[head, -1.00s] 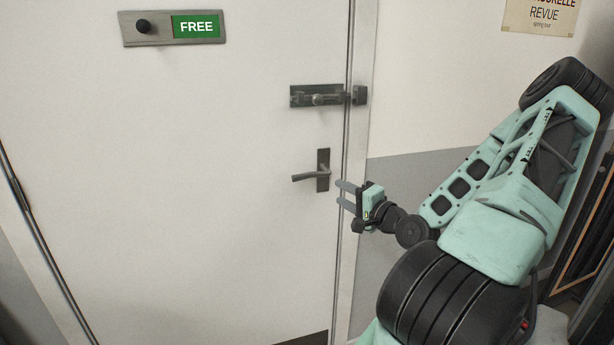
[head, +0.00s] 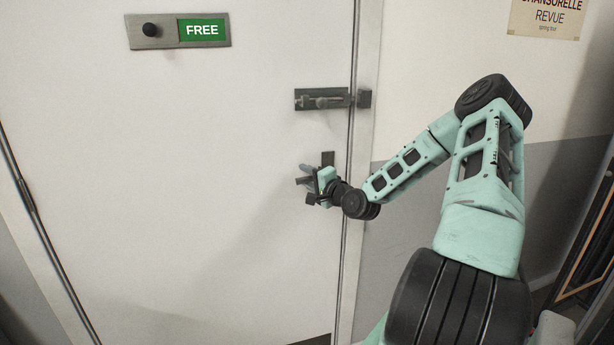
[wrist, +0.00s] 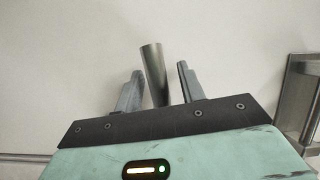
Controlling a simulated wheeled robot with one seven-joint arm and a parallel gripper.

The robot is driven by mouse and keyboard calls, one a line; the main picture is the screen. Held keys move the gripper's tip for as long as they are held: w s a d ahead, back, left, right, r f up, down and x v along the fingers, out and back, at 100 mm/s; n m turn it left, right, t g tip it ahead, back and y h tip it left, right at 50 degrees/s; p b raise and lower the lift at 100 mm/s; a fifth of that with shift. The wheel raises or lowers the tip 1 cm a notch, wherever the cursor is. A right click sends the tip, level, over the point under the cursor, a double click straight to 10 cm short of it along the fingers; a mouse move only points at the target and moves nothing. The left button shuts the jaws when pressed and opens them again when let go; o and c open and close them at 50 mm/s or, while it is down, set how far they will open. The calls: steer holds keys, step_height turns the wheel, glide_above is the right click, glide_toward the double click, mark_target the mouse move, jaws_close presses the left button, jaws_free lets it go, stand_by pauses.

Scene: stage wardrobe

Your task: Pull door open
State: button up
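The white door (head: 200,200) stands shut against its frame. Its grey lever handle (head: 302,181) sticks out to the left from a dark plate (head: 327,158) and is level. My gripper (head: 308,174) is at the handle and partly covers it. In the wrist view, my gripper (wrist: 158,88) is open, with one finger on each side of the lever (wrist: 153,75). Small gaps show between fingers and lever. The handle plate (wrist: 302,95) is at the right there. A sliding bolt (head: 320,99) sits above the handle, opposite a keeper (head: 364,98) on the frame; whether it crosses is unclear.
A sign panel (head: 203,30) reading FREE, with a black knob, is at the door's upper left. A poster (head: 547,17) hangs on the right wall. Dark framed items (head: 590,240) stand at the far right. The lower door area is clear.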

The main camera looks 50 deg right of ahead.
mark_target(304, 189)
steer(key=shift+w, duration=0.25)
jaws_close()
steer(key=shift+f, duration=0.1)
steer(key=shift+s+d+f+n+g+h+b, duration=0.15)
steer(key=shift+d+f+n+g+b, duration=0.25)
steer(key=shift+f+n, duration=0.55)
steer(key=shift+s+d+f+n+g+h+b, duration=0.2)
steer(key=shift+f+n+g, duration=0.4)
steer(key=shift+n, duration=0.6)
steer(key=shift+s+d+f+n+g+y+b, duration=0.1)
steer(key=shift+f+n+g+b, duration=0.35)
steer(key=shift+f+n, duration=0.5)
steer(key=shift+r, duration=0.15)
